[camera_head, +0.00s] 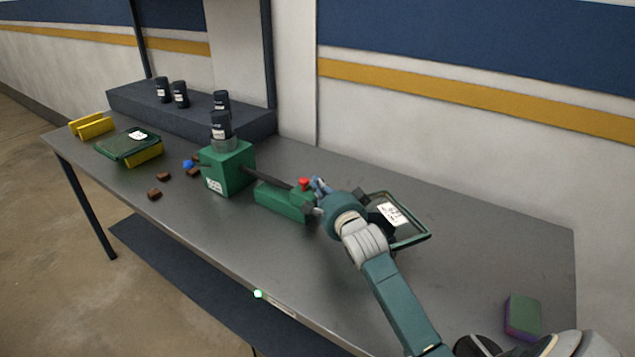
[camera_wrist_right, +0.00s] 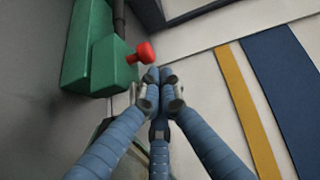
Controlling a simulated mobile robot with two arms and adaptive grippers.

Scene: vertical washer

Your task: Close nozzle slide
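A green machine stands on the table: a green box (camera_head: 228,168) with a dark rod (camera_head: 268,179) running from it to a low green block (camera_head: 283,201). A red knob (camera_head: 304,183) sits on the block; it also shows in the right wrist view (camera_wrist_right: 143,52). I cannot tell which part is the nozzle slide. My right gripper (camera_head: 318,188) is at the block's right end, close to the knob. In the right wrist view its blue fingers (camera_wrist_right: 160,82) have their tips together, with nothing seen between them. The knob lies just beyond the tips; contact is unclear. My left gripper is not in view.
A dark-framed tray with a white label (camera_head: 392,214) lies behind my right wrist. A sponge (camera_head: 523,316) lies at the right. Dark jars (camera_head: 180,95) stand on a back ledge. Brown pieces (camera_head: 154,193) and a green-lidded container (camera_head: 125,146) are at left. The front middle is clear.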

